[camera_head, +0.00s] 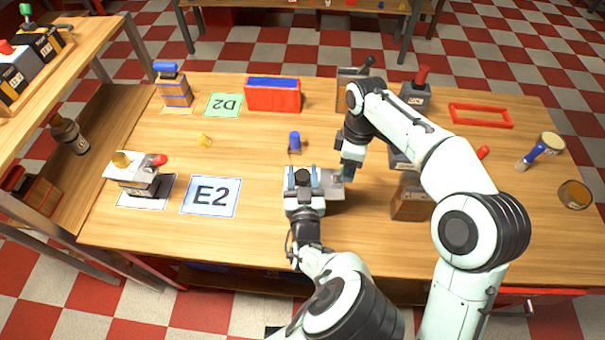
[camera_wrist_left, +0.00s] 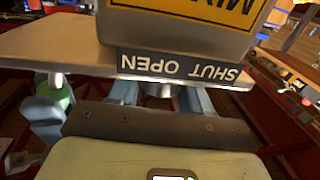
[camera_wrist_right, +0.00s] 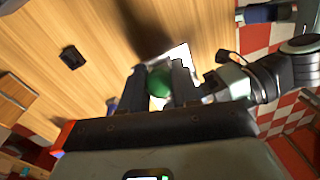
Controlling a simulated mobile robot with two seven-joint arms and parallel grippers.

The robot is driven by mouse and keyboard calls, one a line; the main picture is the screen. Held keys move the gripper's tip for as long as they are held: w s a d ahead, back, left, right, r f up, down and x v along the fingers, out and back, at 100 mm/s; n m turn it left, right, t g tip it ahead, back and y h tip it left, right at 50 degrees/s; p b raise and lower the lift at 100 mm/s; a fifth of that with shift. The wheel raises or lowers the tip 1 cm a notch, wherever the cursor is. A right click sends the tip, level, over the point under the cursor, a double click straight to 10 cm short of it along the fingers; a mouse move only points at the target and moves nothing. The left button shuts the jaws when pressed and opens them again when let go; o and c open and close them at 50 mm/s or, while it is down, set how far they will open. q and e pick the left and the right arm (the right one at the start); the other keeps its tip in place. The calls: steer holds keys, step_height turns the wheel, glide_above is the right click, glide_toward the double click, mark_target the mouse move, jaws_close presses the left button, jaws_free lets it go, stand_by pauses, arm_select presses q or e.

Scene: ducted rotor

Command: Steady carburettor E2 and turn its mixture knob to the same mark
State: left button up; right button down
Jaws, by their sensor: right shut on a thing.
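A grey carburettor (camera_head: 327,193) stands right of the large E2 card (camera_head: 210,196), mostly hidden behind my grippers. In the left wrist view its grey body (camera_wrist_left: 185,42) carries a yellow label and a SHUT/OPEN strip (camera_wrist_left: 180,67), upside down. A round metal knob (camera_wrist_left: 158,89) sits below the strip. My left gripper (camera_head: 303,176) is open, one finger on either side of the knob, with narrow or no visible gap. My right gripper (camera_head: 347,172) is at the carburettor's right side, shut on a green handle (camera_wrist_right: 158,83), which also shows in the left wrist view (camera_wrist_left: 62,96).
Another carburettor (camera_head: 135,180) with a red knob stands on a white mat at left. A blue-topped peg (camera_head: 294,142) stands behind my grippers. A red bin (camera_head: 272,95) is at the back, a wooden block (camera_head: 410,203) at right. The table's front left is clear.

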arm_select(q)
steer(key=shift+c, duration=0.8)
steer(key=shift+a+h, duration=0.1)
steer(key=shift+h, duration=0.4)
steer(key=m+h, duration=0.1)
steer(key=h, duration=0.1)
steer(key=m+h, duration=0.2)
steer(key=m+g+h, duration=0.1)
steer(key=h, duration=0.1)
steer(key=shift+w+a+f+m+h, duration=0.1)
steer(key=shift+a+f+m+h, duration=0.05)
steer(key=shift+a+m+h, duration=0.15)
steer(key=m+g+h, duration=0.2)
steer(key=h, duration=0.1)
steer(key=shift+d+m+h, duration=0.1)
steer(key=shift+m+h, duration=0.3)
steer(key=shift+d+m+g+h, duration=0.2)
steer(key=shift+m+g+h, duration=1.3)
steer(key=shift+h, duration=0.3)
